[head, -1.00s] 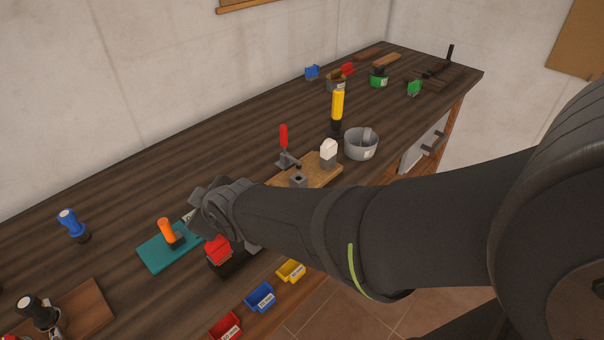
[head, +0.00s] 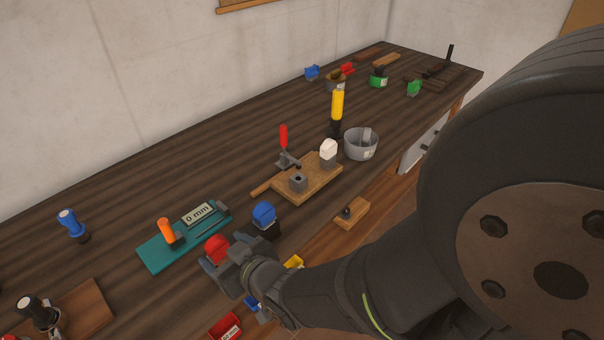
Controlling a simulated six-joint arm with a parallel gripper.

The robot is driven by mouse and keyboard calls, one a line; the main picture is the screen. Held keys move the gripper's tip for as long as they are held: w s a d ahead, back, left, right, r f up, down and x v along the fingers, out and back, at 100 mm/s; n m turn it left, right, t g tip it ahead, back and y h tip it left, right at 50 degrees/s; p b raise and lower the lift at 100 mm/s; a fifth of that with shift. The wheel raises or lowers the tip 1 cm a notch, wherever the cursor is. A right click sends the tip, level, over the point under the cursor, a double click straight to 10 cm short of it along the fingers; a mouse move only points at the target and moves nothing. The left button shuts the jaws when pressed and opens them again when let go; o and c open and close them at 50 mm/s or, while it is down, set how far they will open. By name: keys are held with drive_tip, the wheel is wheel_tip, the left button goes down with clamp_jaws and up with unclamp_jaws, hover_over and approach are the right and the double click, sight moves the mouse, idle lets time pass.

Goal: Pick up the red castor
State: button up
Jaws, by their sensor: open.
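The red castor (head: 217,247) stands near the front edge of the workbench, just right of the teal board. Only its red top shows clearly; my gripper hides its lower part. My gripper (head: 224,268) is open, low over the bench, with its jaws right at the near side of the red castor. I cannot tell whether the fingers are around it or only beside it, or whether they touch it.
A blue-topped piece (head: 264,214) stands close right of my gripper. The teal board (head: 156,255) with an orange-handled tool (head: 168,232) lies to the left. A red bin (head: 225,328) hangs at the front edge. A wooden fixture (head: 318,178) lies farther back.

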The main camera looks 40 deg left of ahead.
drive_tip(key=shift+x, duration=2.8)
drive_tip(key=shift+c, duration=0.4)
drive_tip(key=c, duration=1)
